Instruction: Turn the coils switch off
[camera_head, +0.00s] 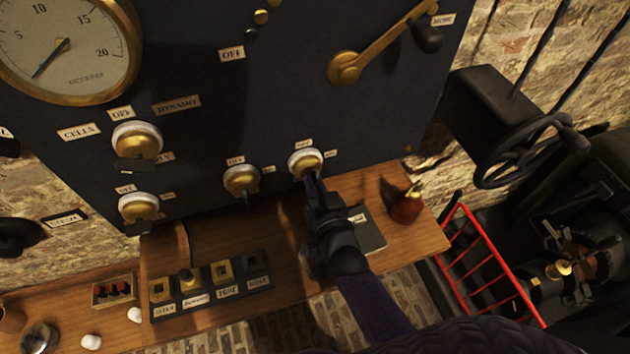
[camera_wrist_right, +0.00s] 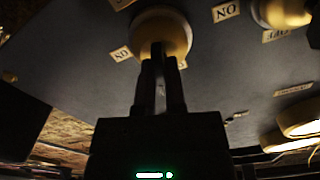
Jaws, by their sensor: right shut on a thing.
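A dark upright panel (camera_head: 250,110) carries several round brass switch knobs with white rims. My right gripper (camera_head: 312,182) is at the lower right knob (camera_head: 305,162), with its fingers shut on that knob. In the right wrist view the fingers (camera_wrist_right: 160,50) reach up to the same knob (camera_wrist_right: 162,25), and an ON label (camera_wrist_right: 226,11) is beside it on the right. The small labels around this knob in the head view are too small to read, so I cannot tell whether it is the coils switch. The fingers hide part of the knob. My left gripper is not in view.
Another knob (camera_head: 241,180) is just left of the held one. A brass lever (camera_head: 385,45) is above right. On the wooden bench below are a switch block (camera_head: 212,284), a dark book (camera_head: 368,236) and a reddish flask (camera_head: 408,207). A red rail (camera_head: 490,262) stands at the right.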

